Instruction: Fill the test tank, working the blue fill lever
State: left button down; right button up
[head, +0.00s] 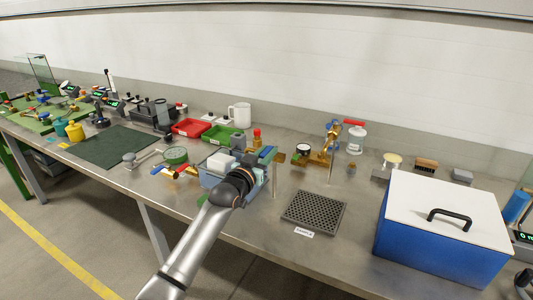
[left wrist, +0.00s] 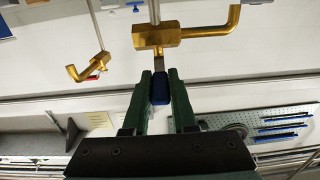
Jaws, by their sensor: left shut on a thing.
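My left gripper (head: 267,155) reaches over the bench from below. In the left wrist view its two green fingers (left wrist: 162,98) are closed on the blue fill lever (left wrist: 160,88), one on each side of its blue grip. The lever's stem runs to a brass valve (left wrist: 157,37) with a bent spout. In the head view the brass valve (head: 281,157) shows just beyond the gripper, and the grip is mostly hidden. A light-blue tub (head: 207,180) stands behind my wrist, partly covered by it; I cannot tell whether it is the test tank. My right gripper is not in view.
A second brass valve assembly (head: 318,158) with a gauge stands to the right. A dark perforated tray (head: 314,212) lies in front, and a blue case with a white lid (head: 445,215) fills the right end. Red (head: 191,127) and green (head: 221,135) trays stand behind.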

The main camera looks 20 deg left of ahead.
pick_arm(q)
jog(key=c, duration=0.7)
grip_release()
jog(key=s, duration=1.2)
jog(key=shift+s+a, duration=0.25)
jog(key=shift+a, duration=0.15)
